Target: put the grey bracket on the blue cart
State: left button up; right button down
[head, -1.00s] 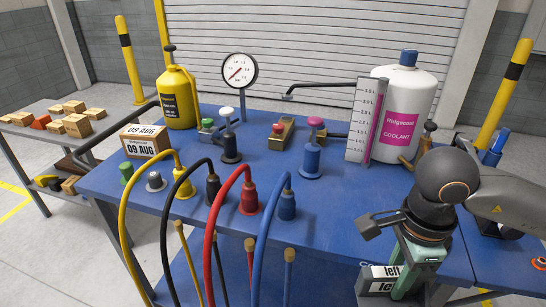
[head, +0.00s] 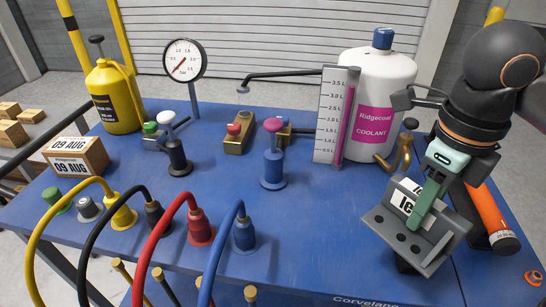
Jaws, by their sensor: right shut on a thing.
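The grey bracket (head: 440,250) is an angled plate with dark holes and a white label that is partly covered. My right gripper (head: 425,208) is shut on it, with green fingers at its upright part. The bracket is tilted in the picture and appears over the front right part of the blue cart (head: 310,235). A dark shape shows under it, and I cannot tell whether it touches the cart top. My left gripper is not in view.
A white coolant bottle (head: 385,85), a grey scale plate (head: 328,125) and a brass fitting (head: 403,150) stand just behind the bracket. An orange cylinder (head: 487,212) lies to its right. Coloured hoses (head: 160,235) rise at the front left. Bare blue top lies left of the bracket.

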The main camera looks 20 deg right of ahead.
jog(key=w+a+f, duration=0.1)
jog(key=w+f, duration=0.1)
jog(key=w, duration=0.1)
jog(key=w+a+f, duration=0.2)
jog(key=w+f, duration=0.1)
jog(key=w, duration=0.1)
jog(key=w+a+f, duration=0.2)
jog(key=w+f, duration=0.1)
jog(key=w, duration=0.1)
jog(key=shift+w+a+f+b, duration=0.15)
jog(key=shift+w+f+b, duration=0.05)
jog(key=shift+w+b, duration=0.1)
jog(key=shift+w+a+f, duration=0.2)
jog(key=shift+w+f, duration=0.1)
jog(key=shift+f, duration=0.15)
jog(key=shift+w+f, duration=0.15)
jog(key=shift+f, duration=0.75)
jog(key=shift+w+f, duration=0.1)
jog(key=shift+f, duration=0.8)
jog(key=shift+f, duration=0.2)
jog(key=c, duration=0.7)
grip_release()
jog(key=shift+o, duration=0.2)
jog(key=shift+r, duration=0.1)
